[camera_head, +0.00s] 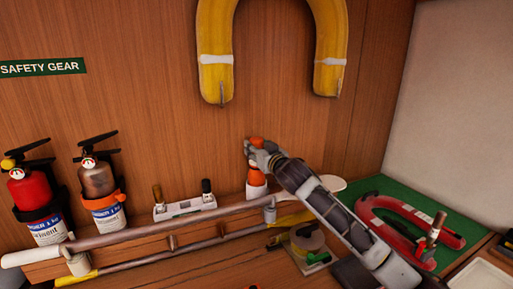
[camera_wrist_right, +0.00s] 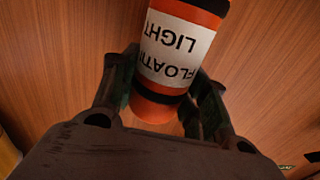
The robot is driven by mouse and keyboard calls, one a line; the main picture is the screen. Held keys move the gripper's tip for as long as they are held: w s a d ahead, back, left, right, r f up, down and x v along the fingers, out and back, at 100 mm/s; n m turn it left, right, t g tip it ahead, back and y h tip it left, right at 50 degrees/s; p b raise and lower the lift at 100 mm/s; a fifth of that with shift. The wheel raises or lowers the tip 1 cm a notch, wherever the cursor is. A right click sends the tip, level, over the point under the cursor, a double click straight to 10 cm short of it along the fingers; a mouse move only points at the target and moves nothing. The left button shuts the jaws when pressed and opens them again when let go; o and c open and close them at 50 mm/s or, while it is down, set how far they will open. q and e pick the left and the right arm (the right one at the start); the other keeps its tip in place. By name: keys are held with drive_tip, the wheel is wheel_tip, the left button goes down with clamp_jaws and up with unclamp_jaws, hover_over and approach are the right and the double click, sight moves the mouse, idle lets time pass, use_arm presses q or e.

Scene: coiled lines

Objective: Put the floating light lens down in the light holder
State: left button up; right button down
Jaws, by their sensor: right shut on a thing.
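My right gripper (camera_head: 260,158) is shut on the floating light (camera_head: 257,142), an orange cylinder held roughly upright near the wood wall. In the right wrist view the floating light (camera_wrist_right: 177,45) shows its white label, inverted in that picture, with black bands; the fingers (camera_wrist_right: 160,90) close on either side of it. The light's lower orange part shows below my gripper, right above a white cup that looks like the light holder (camera_head: 256,190). I cannot tell whether the light is inside it or just above. Which end is the lens is unclear. My left gripper is out of view.
A pole (camera_head: 140,235) and a paddle run along the front of the wall rack. Two extinguishers (camera_head: 30,190) stand left; a white bracket (camera_head: 184,208) is between. A yellow horseshoe buoy (camera_head: 215,75) hangs above. A red item (camera_head: 385,215) lies on a green mat (camera_head: 380,187) at right.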

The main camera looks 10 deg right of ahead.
drive_tip(key=shift+f, duration=0.45)
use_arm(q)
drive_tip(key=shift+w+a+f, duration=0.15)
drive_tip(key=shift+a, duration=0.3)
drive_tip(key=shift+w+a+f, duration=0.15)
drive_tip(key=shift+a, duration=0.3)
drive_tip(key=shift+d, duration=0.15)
